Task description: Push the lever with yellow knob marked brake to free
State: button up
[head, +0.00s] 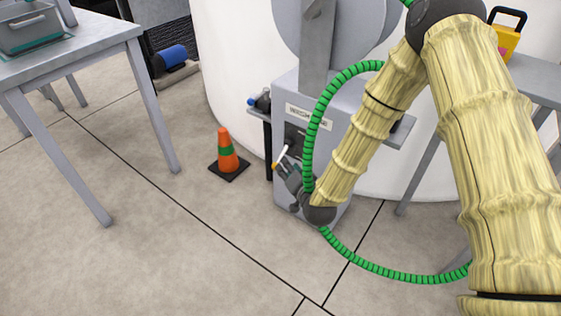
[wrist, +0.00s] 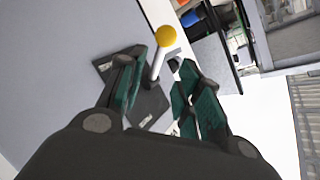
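The lever is a white rod (wrist: 156,64) with a round yellow knob (wrist: 166,36), rising from a dark plate (wrist: 150,104) on a grey panel. In the head view its pale rod (head: 282,156) shows at the front of the grey machine, beside my gripper. My gripper (wrist: 160,72) is open, with its green-padded fingers apart. In the wrist view the rod shows between the fingertips, nearer the left finger; the knob shows beyond them. I cannot tell whether a finger touches the rod. Small labels on the plate are unreadable. In the head view my gripper (head: 289,179) is low by the machine.
A grey table (head: 90,50) with a bin (head: 30,32) is at far left. Floor between table and cone is clear.

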aim_at(280, 156)
jog(key=b+x, duration=0.2)
jog(key=x, duration=0.6)
jog(key=shift+w+a+f+b, duration=0.15)
jog(key=shift+w+b, duration=0.1)
jog(key=shift+b, duration=0.05)
jog(key=shift+c, duration=0.4)
grip_shut()
